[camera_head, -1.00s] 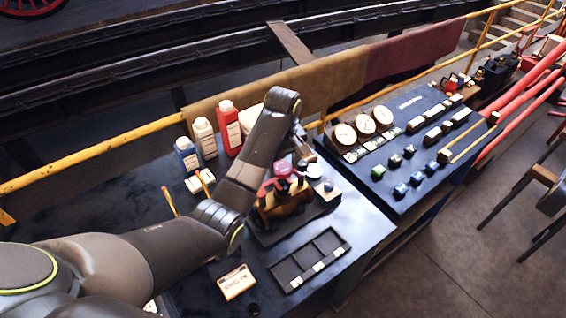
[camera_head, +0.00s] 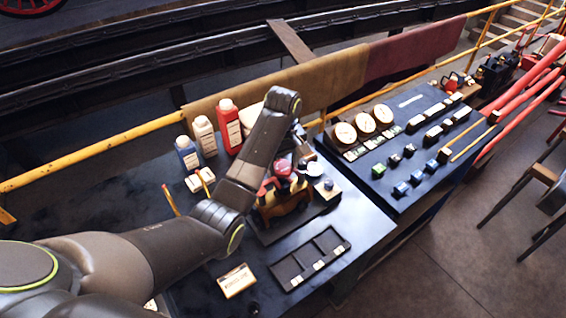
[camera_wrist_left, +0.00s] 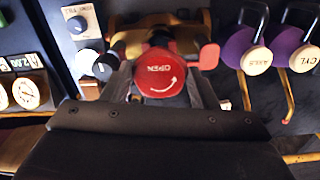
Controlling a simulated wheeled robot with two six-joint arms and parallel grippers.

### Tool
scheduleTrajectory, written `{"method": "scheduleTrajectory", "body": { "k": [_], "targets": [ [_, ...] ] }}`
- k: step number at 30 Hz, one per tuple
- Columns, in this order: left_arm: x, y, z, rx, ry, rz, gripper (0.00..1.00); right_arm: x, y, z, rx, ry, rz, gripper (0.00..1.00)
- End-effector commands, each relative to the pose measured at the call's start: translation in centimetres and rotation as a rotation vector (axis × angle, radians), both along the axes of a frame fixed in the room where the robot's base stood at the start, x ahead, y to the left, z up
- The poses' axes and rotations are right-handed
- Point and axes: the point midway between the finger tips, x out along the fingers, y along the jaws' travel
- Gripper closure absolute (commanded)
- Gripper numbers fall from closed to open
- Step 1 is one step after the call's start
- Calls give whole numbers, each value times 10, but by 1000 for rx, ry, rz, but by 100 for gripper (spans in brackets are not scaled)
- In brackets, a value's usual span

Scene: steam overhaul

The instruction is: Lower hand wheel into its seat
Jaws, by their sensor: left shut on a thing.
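The red hand wheel (camera_head: 283,168) is beneath my left gripper (camera_head: 290,163), over the brass valve body (camera_head: 284,207) on the bench. In the left wrist view, the wheel's round red hub (camera_wrist_left: 160,72) carries the word OPEN and a curved arrow. My left gripper (camera_wrist_left: 162,84) is shut on the wheel, with a finger on each side of the hub. Brass (camera_wrist_left: 160,20) shows behind the hub. The wheel's underside and the seat are hidden, so I cannot tell whether they touch. My right gripper is not in view.
A dark compartment tray (camera_head: 311,258) and a small labelled card (camera_head: 236,281) lie in front of the valve. A gauge panel (camera_head: 405,150) is at right.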

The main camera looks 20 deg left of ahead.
Motion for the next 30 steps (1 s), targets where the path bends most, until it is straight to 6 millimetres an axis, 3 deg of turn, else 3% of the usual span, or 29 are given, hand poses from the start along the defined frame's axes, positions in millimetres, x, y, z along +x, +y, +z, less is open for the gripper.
{"method": "scheduleTrajectory", "body": {
  "k": [30],
  "targets": [
    [0, 0, -14, 0, -1, 0, 78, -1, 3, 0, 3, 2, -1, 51]
  ]
}}
